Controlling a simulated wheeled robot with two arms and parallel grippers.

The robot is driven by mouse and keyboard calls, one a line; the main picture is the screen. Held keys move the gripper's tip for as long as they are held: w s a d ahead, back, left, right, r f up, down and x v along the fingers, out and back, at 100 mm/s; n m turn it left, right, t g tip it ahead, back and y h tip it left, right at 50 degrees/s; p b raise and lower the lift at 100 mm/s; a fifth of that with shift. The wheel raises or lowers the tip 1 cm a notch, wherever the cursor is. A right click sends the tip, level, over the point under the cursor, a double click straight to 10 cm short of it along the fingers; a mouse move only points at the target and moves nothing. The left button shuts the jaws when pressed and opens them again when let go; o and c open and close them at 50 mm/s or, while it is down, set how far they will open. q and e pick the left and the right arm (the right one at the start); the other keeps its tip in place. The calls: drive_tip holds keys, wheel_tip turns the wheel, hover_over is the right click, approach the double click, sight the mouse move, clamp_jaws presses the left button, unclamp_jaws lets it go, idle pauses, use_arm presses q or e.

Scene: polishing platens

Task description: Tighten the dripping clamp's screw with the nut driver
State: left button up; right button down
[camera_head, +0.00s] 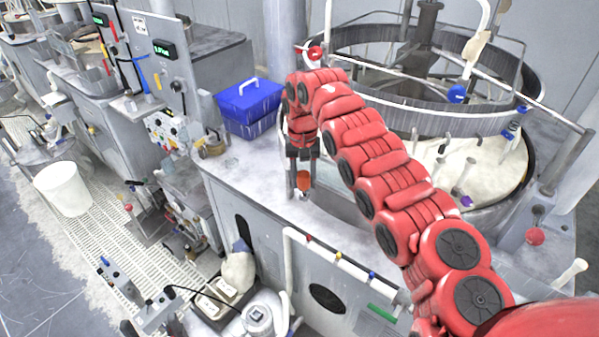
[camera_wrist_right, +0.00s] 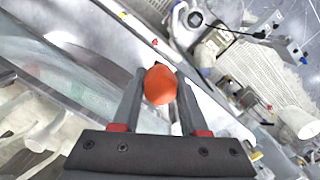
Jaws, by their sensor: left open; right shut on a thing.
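My right gripper (camera_head: 302,176) is at the end of the red arm that comes in from the lower right, and it points down over the front edge of the bench. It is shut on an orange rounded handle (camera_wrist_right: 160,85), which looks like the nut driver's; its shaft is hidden. A white pipe (camera_head: 322,252) runs along the machine's front below the gripper. It carries small red (camera_head: 309,238), yellow (camera_head: 338,256) and blue (camera_head: 372,275) pieces that may be clamps. The red piece also shows in the right wrist view (camera_wrist_right: 155,42). I see no drip. My left gripper is not in view.
A blue box (camera_head: 250,108) with a white handle sits on the bench left of my arm. A large round polishing tub (camera_head: 500,220) stands behind my arm. A white bucket (camera_head: 63,188) stands on the grated floor. Equipment (camera_head: 258,318) crowds the area below the bench.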

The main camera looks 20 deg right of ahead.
wheel_tip(320, 180, down, 9)
drive_tip(key=s+d+m+y+b, duration=0.1)
drive_tip(key=m+b, duration=0.1)
drive_tip(key=m, duration=0.3)
drive_tip(key=shift+d+r+g+b, duration=0.15)
drive_tip(key=shift+d+g+b, duration=0.15)
drive_tip(key=shift+d, duration=0.05)
drive_tip(key=shift+f+b, duration=1.8)
drive_tip(key=shift+f, duration=1.15)
